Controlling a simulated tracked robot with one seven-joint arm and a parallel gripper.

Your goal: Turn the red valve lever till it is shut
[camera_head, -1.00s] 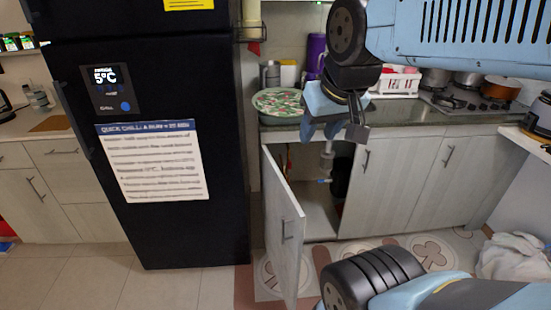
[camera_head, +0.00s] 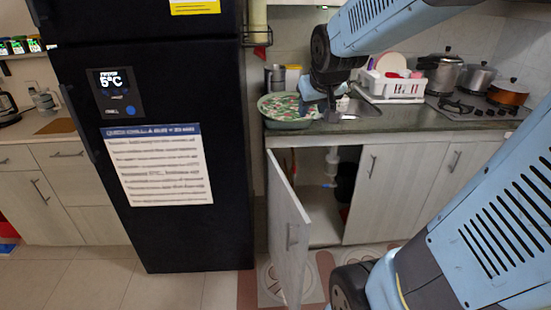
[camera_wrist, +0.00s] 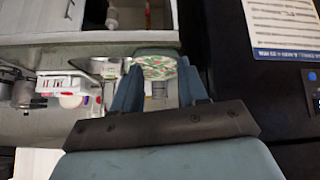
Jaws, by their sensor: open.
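I cannot make out a red valve lever in either current view. In the head view, a white pipe (camera_head: 332,166) hangs inside the open cabinet under the sink, with a small blue part (camera_head: 327,185) low on it. The pipe also shows upside down at the top of the wrist view (camera_wrist: 112,17). My gripper (camera_head: 324,92) appears at counter height, above the cabinet opening and apart from the pipe; the arm partly hides it. In the wrist view its two fingers (camera_wrist: 160,88) are spread, with nothing held between them.
The cabinet door (camera_head: 288,235) stands open towards the room, left of the opening. A black fridge (camera_head: 165,235) stands further left. A patterned round tray (camera_head: 283,122), a white dish rack (camera_head: 392,92) and several pots are on the counter (camera_head: 400,133).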

